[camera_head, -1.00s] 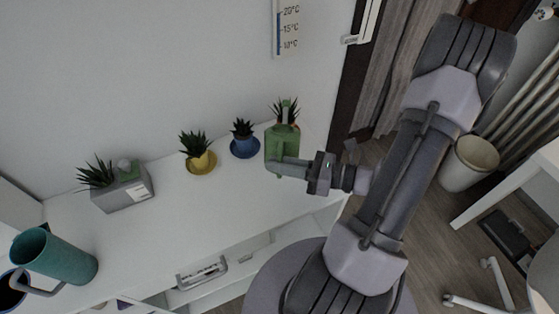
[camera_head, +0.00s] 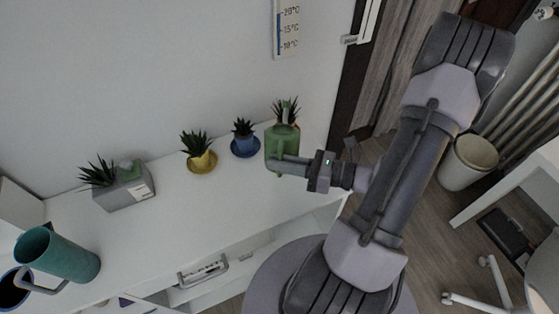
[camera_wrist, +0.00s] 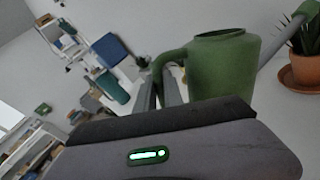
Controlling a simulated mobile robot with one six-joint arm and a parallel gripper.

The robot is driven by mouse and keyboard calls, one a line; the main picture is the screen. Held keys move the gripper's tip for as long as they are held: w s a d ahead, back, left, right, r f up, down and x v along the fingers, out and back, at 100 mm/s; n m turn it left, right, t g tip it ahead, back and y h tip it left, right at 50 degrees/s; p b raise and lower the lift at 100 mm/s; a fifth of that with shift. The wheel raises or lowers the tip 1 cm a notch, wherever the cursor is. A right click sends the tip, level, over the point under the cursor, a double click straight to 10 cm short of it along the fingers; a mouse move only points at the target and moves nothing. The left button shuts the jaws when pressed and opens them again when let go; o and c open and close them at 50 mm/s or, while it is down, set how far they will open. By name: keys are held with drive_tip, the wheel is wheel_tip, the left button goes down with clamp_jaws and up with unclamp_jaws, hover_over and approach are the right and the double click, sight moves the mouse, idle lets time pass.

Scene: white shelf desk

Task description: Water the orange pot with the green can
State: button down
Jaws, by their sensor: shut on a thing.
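The green can (camera_head: 283,143) is at the right end of the white shelf desk, and my gripper (camera_head: 290,166) is shut on its handle. In the wrist view the can (camera_wrist: 222,68) stands upright with its handle between my fingers (camera_wrist: 160,92), and its spout reaches right toward the orange pot (camera_wrist: 301,75). The orange pot (camera_head: 296,124) holds a spiky plant and is mostly hidden behind the can in the head view. I cannot tell whether the can touches the desk. No water shows.
A blue pot (camera_head: 245,143) and a yellow pot (camera_head: 203,161) stand left of the can. Farther left are a grey planter (camera_head: 126,191) and a teal pitcher (camera_head: 62,254). The desk top (camera_head: 200,215) in front is clear. The wall rises close behind.

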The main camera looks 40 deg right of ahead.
drive_tip(key=shift+w+d+r+m+g+p, duration=0.2)
drive_tip(key=shift+r+m+p, duration=0.35)
drive_tip(key=shift+p, duration=0.65)
drive_tip(key=shift+w+d+r+m+g+p, duration=0.1)
drive_tip(key=shift+w+d+r+m+p, duration=0.15)
drive_tip(key=shift+r+m+p, duration=0.65)
idle(3.6)
drive_tip(key=shift+f+n, duration=0.3)
drive_tip(key=shift+n, duration=0.05)
idle(1.0)
